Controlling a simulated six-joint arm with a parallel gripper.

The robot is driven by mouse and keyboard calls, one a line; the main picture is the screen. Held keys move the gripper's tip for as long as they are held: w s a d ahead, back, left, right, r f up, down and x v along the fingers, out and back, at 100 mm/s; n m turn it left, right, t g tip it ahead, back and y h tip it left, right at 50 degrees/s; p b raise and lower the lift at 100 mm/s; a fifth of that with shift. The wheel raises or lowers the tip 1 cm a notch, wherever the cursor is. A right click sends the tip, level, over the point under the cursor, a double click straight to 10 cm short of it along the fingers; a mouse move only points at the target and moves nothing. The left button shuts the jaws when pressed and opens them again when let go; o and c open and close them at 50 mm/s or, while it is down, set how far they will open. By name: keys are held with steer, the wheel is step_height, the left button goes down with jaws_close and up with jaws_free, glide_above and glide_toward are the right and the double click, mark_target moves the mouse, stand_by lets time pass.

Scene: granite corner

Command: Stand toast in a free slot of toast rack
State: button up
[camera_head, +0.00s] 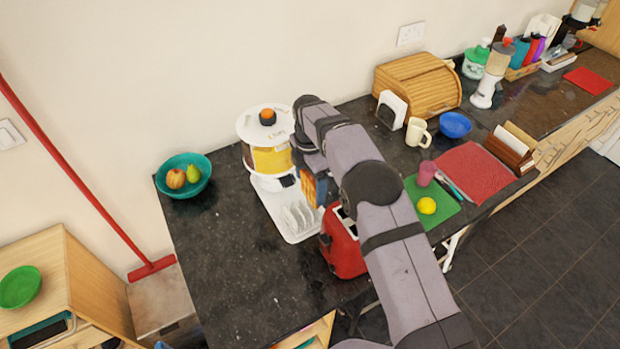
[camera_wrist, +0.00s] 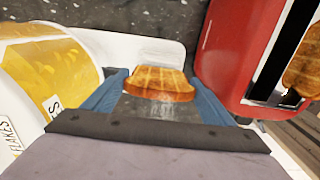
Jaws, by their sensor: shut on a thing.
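My gripper (camera_wrist: 158,88) is shut on a slice of toast (camera_wrist: 160,82), which shows golden brown with grill lines between the two blue-grey fingers in the wrist view. In the head view the toast (camera_head: 308,187) hangs upright below my wrist. The white toast rack (camera_head: 297,217) stands on a white tray (camera_head: 301,238), just below and in front of the held toast in the head view. In the wrist view the rack is mostly hidden behind the toast and gripper. I cannot tell how far the toast is above the rack.
A red toaster (camera_head: 343,246) stands right of the rack, close to my arm; another toast slice (camera_wrist: 303,72) shows at its slot. A teal fruit bowl (camera_head: 183,174) is left. The counter's front left is clear.

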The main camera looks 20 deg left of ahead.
mark_target(310, 196)
steer(key=shift+f+b, duration=1.7)
steer(key=shift+f, duration=1.4)
steer(key=o, duration=1.1)
steer(key=shift+r+p, duration=1.55)
steer(key=shift+r, duration=2.45)
